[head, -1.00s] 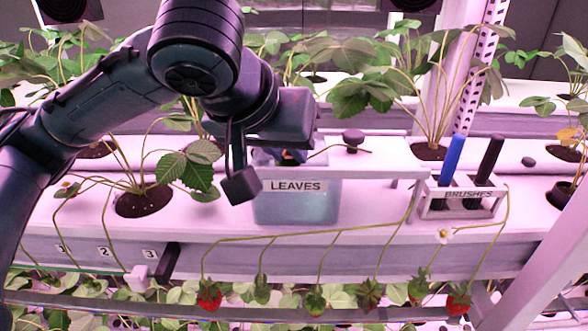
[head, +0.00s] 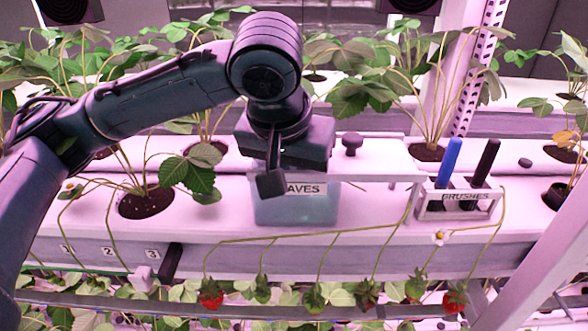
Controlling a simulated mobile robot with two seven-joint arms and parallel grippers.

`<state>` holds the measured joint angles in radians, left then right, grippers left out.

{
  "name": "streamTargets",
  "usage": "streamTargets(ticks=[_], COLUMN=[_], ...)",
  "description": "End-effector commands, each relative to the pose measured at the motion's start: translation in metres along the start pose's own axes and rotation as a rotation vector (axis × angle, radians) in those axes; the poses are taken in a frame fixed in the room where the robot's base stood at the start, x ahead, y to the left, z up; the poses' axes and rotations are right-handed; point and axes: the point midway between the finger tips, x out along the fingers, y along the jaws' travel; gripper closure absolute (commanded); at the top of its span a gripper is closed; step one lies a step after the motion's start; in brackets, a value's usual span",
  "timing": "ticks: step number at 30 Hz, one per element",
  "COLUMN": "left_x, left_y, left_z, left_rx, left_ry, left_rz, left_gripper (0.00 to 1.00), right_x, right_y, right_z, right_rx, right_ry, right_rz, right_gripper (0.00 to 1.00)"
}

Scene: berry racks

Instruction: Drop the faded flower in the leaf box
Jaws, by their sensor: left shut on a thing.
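The leaf box (head: 310,211) is a pale blue, see-through container on the white rack, its label partly covered so that only "AVES" shows. My left gripper (head: 272,184) reaches down over the box's left part, in front of its label. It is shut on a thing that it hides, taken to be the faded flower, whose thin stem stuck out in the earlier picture. The height of the gripper above the box is hard to tell. The box's opening is hidden by my wrist. My right gripper is not in view.
A brush holder (head: 432,208) with a blue brush (head: 449,162) and a dark brush (head: 486,164) stands right of the box. A dark knob (head: 352,141) sits behind it. A potted strawberry plant (head: 190,170) is at left. Red berries (head: 211,299) hang below the front edge.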

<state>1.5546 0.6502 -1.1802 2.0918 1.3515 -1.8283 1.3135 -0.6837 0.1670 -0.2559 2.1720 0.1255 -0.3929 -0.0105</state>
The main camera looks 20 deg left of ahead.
Motion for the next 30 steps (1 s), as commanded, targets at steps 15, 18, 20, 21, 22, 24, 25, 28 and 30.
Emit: streamTargets(ticks=[15, 18, 20, 21, 22, 24, 25, 28, 30], left_x=[0.0096, 0.0099, 0.0101, 0.0102, 0.0103, 0.0105, 0.0105, 0.0076, 0.0008], left_y=[-0.0001, -0.0001, 0.0, 0.0, 0.0, 0.0001, 0.0001, 0.0002, 0.0003], left_z=[0.0044, 0.0047, 0.0049, 0.005, 0.0051, 0.0054, 0.0054, 0.0041, 0.0009], left_rx=[0.0, 0.001, 0.001, 0.001, 0.001, 0.002, 0.002, 0.002, 0.002], left_ry=[-0.002, -0.004, -0.004, -0.005, -0.005, -0.006, -0.006, -0.005, -0.002], left_rz=[0.0, -0.001, -0.001, -0.001, -0.001, -0.001, -0.001, -0.001, -0.001], left_gripper=[0.73, 0.65, 0.61, 0.61, 0.61, 0.61, 0.61, 0.61, 0.61], right_x=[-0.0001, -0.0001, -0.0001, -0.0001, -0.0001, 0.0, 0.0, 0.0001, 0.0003], right_y=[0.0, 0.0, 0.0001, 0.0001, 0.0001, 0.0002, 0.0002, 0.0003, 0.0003], right_z=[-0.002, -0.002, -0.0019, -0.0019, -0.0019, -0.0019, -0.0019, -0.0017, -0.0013], right_rx=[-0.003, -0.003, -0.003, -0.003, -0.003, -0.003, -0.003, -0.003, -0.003], right_ry=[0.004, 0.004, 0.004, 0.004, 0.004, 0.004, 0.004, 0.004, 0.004], right_rz=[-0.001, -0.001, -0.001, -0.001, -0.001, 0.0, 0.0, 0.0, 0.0], right_gripper=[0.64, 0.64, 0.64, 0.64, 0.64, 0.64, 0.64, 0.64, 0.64])
